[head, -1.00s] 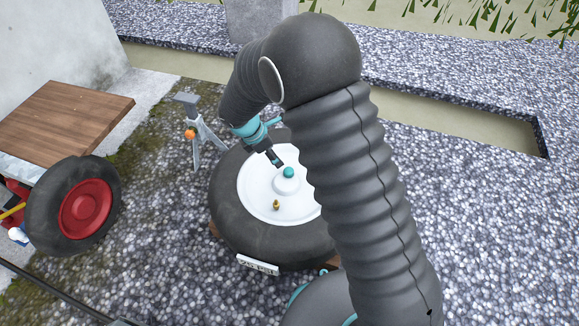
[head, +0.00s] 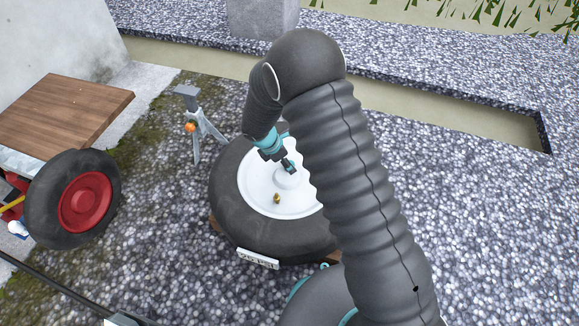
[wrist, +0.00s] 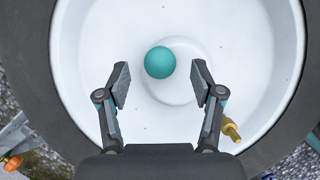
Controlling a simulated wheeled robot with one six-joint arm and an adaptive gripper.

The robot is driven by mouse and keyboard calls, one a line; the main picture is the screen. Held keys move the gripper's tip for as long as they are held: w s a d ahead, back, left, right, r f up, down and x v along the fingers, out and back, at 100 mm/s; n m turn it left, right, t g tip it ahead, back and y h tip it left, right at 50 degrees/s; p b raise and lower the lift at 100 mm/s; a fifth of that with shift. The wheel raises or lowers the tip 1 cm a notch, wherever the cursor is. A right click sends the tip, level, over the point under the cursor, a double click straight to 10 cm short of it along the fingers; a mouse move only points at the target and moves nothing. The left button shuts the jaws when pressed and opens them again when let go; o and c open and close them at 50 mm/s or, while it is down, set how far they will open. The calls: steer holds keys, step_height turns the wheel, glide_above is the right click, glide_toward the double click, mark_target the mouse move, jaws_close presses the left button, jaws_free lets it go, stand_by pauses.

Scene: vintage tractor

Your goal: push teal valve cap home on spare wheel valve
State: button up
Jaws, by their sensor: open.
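The teal valve cap (wrist: 160,62) rests on the raised centre of the white wheel disc in the wrist view. The spare wheel (head: 240,222) lies flat, a black tyre around a white disc. A brass valve (head: 276,198) stands on the disc toward its near side; it also shows in the wrist view (wrist: 231,130), right of my fingers. My gripper (wrist: 160,84) is open and empty, its fingertips on either side of the cap's near edge in the picture. I cannot tell the height between them. It also shows above the disc in the head view (head: 289,167).
A grey stand (head: 196,130) with an orange knob is behind and left of the wheel. A red-hubbed wheel (head: 84,203) and wooden board (head: 62,118) are at the left. A number plate (head: 258,259) is at the tyre's near side. Gravel to the right is clear.

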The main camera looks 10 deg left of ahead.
steer(key=x, duration=0.3)
steer(key=shift+w+d+f, duration=0.1)
steer(key=c, duration=1)
steer(key=shift+c, duration=0.2)
